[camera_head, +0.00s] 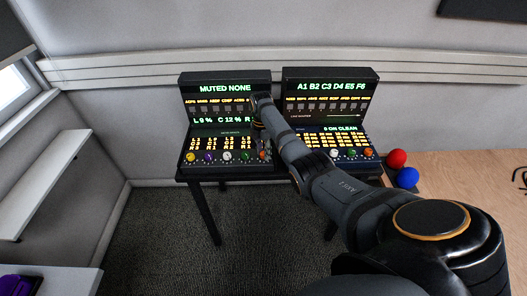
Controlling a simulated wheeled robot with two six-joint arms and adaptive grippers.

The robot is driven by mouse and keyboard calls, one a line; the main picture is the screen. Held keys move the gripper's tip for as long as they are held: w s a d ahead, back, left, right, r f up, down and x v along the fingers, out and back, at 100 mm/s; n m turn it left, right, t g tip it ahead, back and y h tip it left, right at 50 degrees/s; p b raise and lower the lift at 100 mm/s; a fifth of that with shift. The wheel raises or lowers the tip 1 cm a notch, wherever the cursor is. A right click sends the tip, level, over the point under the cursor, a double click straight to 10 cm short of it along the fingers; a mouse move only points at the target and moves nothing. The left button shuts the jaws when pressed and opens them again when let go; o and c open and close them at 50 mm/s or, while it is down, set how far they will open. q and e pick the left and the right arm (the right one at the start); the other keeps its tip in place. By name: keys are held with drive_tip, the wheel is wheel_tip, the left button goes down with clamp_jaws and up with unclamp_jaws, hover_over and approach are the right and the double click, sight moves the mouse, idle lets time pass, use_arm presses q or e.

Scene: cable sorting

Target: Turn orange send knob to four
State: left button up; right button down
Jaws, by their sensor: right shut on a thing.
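Two black consoles stand side by side on a dark table. The left console (225,88) has a lit display reading MUTED NONE and a row of coloured knobs along its front. An orange-red knob (262,155) is at the right end of that row, and a yellow-orange knob (191,157) is at the left end. My right gripper (258,118) is at the right side of the left console, above the knob row. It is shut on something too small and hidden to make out. My left gripper is not in view.
The right console (330,76) is partly covered by my right arm. A red ball (396,158) and a blue ball (407,178) are at its right. A white shelf (36,194) is at the left, with carpeted floor (160,240) open in front.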

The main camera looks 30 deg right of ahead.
drive_tip(key=shift+r+m+p, duration=0.2)
drive_tip(key=shift+m+p, duration=0.4)
drive_tip(key=shift+m, duration=0.3)
drive_tip(key=m+p, duration=0.1)
drive_tip(key=m, duration=0.1)
drive_tip(key=shift+m, duration=0.3)
drive_tip(key=m+p, duration=0.2)
drive_tip(key=m, duration=0.2)
drive_tip(key=shift+m, duration=0.3)
drive_tip(key=m+p, duration=0.1)
drive_tip(key=m, duration=0.4)
drive_tip(key=shift+d+y+p, duration=0.1)
drive_tip(key=shift+y+p, duration=0.2)
drive_tip(key=shift+p, duration=0.1)
drive_tip(key=m+p, duration=0.1)
drive_tip(key=m, duration=0.3)
drive_tip(key=shift+t, duration=0.3)
drive_tip(key=m+p, duration=0.1)
drive_tip(key=m, duration=0.2)
drive_tip(key=shift+m, duration=0.3)
drive_tip(key=m+p, duration=0.1)
drive_tip(key=m, duration=0.3)
drive_tip(key=shift+p, duration=0.35)
drive_tip(key=shift+m+p, duration=0.3)
drive_tip(key=shift+m, duration=1.3)
